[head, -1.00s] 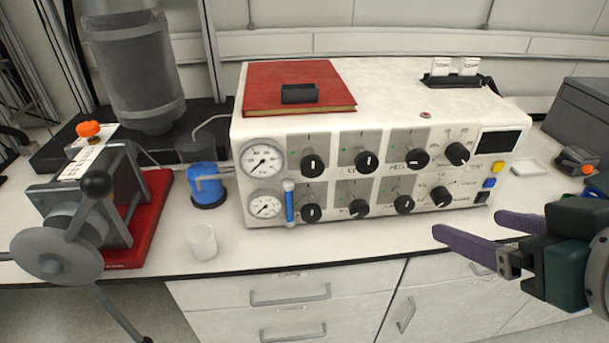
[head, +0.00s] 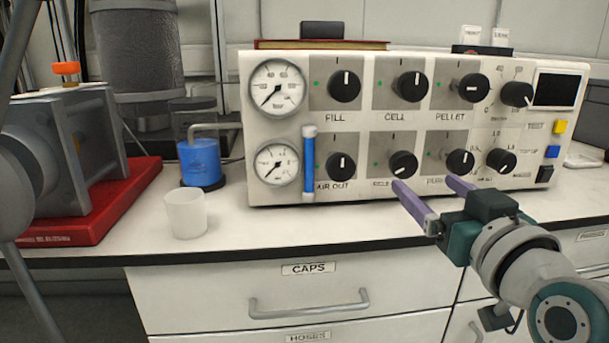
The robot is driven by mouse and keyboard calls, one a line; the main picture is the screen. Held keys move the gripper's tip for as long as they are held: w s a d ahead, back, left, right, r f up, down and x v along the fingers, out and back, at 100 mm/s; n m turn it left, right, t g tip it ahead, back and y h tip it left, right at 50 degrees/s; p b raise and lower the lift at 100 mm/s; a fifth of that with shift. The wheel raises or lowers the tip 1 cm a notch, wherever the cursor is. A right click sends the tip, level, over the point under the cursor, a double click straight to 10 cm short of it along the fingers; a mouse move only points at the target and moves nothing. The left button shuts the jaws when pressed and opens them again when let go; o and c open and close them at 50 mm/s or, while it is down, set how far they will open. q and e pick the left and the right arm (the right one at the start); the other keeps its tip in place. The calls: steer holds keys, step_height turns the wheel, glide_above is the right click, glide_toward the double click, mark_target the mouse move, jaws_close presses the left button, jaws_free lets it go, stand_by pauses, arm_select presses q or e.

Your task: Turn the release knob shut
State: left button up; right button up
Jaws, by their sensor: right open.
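The release knob (head: 403,164) is a round black knob in the lower row of the white control panel (head: 220,125). Its white mark looks tilted off vertical, and the label under it is partly hidden by a finger. My right gripper (head: 424,182) is open, with two purple fingers pointing at the panel. Its left fingertip is just below the release knob, and its right fingertip is below the neighbouring knob (head: 459,162). Nothing is between the fingers. Whether a fingertip touches the panel cannot be told. My left gripper is not in view.
Other black knobs surround it, such as the air out knob (head: 341,166). Two gauges and a blue-filled tube (head: 309,165) are left of them. A white cup (head: 186,213), a blue-filled jar (head: 200,160) and a machine on a red base (head: 125,190) stand further left.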

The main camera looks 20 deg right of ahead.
mark_target(407, 167)
steer(key=b+x, duration=0.2)
steer(key=x, duration=0.6)
steer(key=shift+w, duration=0.3)
steer(key=shift+c, duration=1.2)
jaws_close()
